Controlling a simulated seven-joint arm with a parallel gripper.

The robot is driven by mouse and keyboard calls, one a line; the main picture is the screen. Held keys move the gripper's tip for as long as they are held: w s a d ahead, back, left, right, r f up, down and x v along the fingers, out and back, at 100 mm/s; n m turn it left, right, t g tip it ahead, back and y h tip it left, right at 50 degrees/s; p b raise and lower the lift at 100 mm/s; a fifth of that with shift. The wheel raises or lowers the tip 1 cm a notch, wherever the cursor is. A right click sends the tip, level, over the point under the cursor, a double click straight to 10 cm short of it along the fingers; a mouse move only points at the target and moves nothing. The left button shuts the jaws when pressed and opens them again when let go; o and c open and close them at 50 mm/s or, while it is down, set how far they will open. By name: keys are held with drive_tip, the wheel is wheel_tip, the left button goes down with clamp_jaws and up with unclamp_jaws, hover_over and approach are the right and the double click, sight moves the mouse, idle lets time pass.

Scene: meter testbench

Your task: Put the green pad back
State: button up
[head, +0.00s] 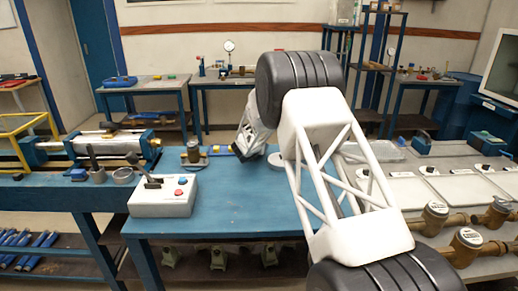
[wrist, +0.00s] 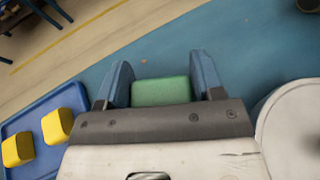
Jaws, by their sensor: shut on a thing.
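The green pad (wrist: 162,92) shows in the wrist view as a small block between the two blue fingers of my gripper (wrist: 160,76). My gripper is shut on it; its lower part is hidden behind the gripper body. A blue tray (wrist: 22,122) with two yellow pads (wrist: 57,126) lies just left of my gripper in the wrist view. In the head view my gripper (head: 243,155) is low over the blue table, beside the tray, and I cannot make out the green pad there.
A pale round object (wrist: 292,128) is close on the right in the wrist view. The table's front middle is clear.

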drive_tip(key=shift+f, duration=0.3)
drive_tip(key=shift+f, duration=0.1)
drive_tip(key=o, duration=1)
drive_tip(key=shift+s+a+r, duration=0.2)
drive_tip(key=shift+s+r, duration=0.2)
drive_tip(key=shift+s, duration=0.15)
drive_tip(key=shift+v, duration=5.35)
